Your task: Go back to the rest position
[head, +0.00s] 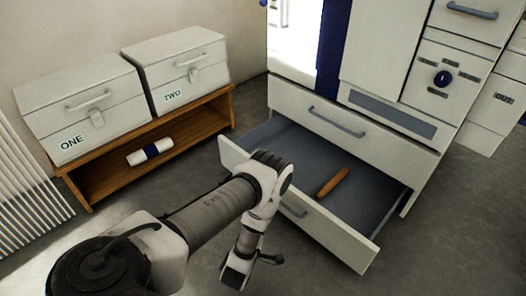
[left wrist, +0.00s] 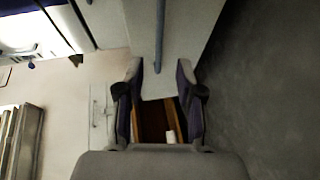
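My left arm comes in from the bottom left of the head view and bends down in front of the open drawer. Its gripper (head: 268,259) is small and partly hidden there. In the left wrist view the left gripper (left wrist: 158,70) has its two fingers well apart with nothing between them. Beyond the fingers, that view shows a pale drawer front with a bar handle (left wrist: 160,35) and part of the wooden shelf (left wrist: 153,120). My right gripper is in neither view.
The open drawer (head: 376,218) holds a brown stick-like object (head: 333,183). White boxes ONE (head: 85,118) and TWO (head: 178,75) stand on the wooden bench (head: 85,185), with a white roll (head: 150,151) on its lower shelf. Bare floor shows at right.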

